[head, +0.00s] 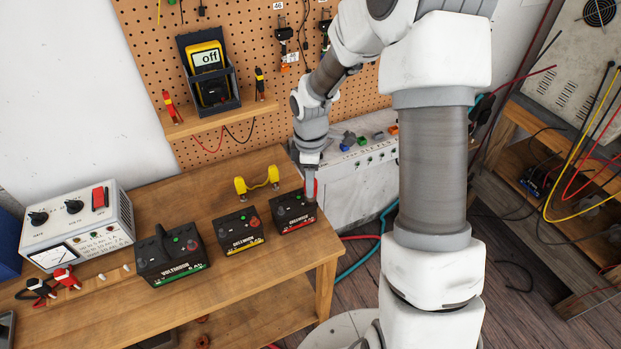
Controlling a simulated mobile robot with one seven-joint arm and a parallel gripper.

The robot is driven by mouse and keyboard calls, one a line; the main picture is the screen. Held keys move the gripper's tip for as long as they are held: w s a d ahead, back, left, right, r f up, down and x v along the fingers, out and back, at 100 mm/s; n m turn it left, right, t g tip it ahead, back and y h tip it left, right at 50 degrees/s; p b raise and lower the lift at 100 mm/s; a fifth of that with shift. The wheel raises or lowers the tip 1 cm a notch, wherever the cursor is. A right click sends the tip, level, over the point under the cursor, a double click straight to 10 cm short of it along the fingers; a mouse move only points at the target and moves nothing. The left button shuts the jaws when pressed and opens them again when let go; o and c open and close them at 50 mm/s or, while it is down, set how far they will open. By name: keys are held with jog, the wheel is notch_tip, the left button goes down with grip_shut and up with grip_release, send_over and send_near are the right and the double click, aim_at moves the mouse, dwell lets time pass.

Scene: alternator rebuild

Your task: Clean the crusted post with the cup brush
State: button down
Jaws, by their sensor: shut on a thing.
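My gripper (311,184) points down over the right end of the rightmost black battery (294,214), which has a red stripe. It is shut on a small upright thing with red on its right side, mostly hidden by the fingers. That may be the cup brush, but I cannot make out bristles. Its lower end is at or just above the battery's top right corner; I cannot tell whether it touches a post. Crust on the posts is too small to see. A yellow-striped battery (238,233) and a larger green-striped battery (171,261) stand to the left.
A white meter box (78,228) and red and black clamps (64,277) are at left. A light grey cabinet (352,194) stands close to the right of my gripper.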

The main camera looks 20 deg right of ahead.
jog(key=shift+r, duration=0.1)
notch_tip(320, 180, up, 7)
jog(key=p, duration=0.6)
jog(key=shift+r, duration=0.2)
jog(key=shift+f, duration=0.15)
dwell(0.5)
